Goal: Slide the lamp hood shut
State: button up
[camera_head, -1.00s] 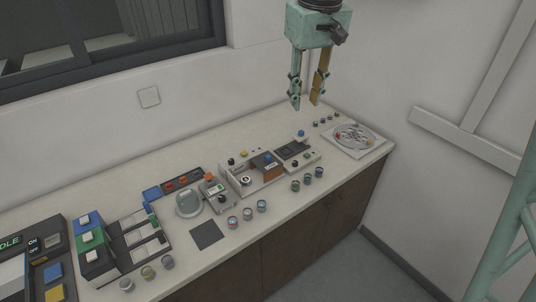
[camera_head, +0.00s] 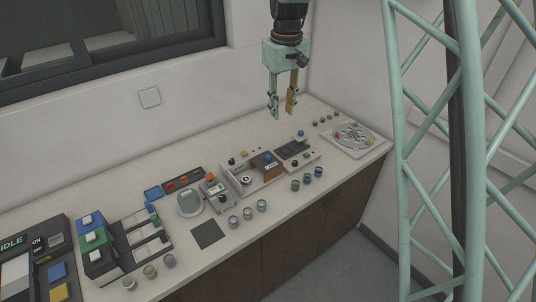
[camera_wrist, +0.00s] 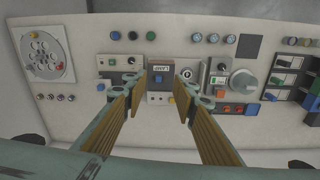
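The lamp hood (camera_head: 265,162) is a small dark box with a brown face, on the grey unit (camera_head: 246,183) in the middle of the bench. In the wrist view the hood (camera_wrist: 160,66) bears a LAMP label and shows between my two fingers. My gripper (camera_head: 281,113) is open and empty, pointing down, clearly above the bench and apart from the hood. Its fingers also frame the unit in the wrist view (camera_wrist: 160,92). I cannot tell exactly how far the hood is slid along its unit.
Several small jars (camera_head: 248,213) stand along the front of the bench. A grey unit with a dark plate (camera_head: 292,149) sits right of the hood, and a round tray (camera_head: 354,137) farther right. A round-lidded device (camera_head: 190,202) and rocker switches stand left. The air above is clear.

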jog(key=n+p, duration=0.1)
jog(key=p, duration=0.1)
send_over(268, 156)
notch_tip(268, 156, down, 13)
jog(key=shift+w+f+g, duration=0.15)
jog(key=shift+f+g, duration=0.25)
jog(key=shift+f, duration=0.45)
jog(key=shift+f, duration=0.1)
jog(key=shift+f+p, duration=0.6)
jog(key=shift+f, duration=6.15)
grip_shut()
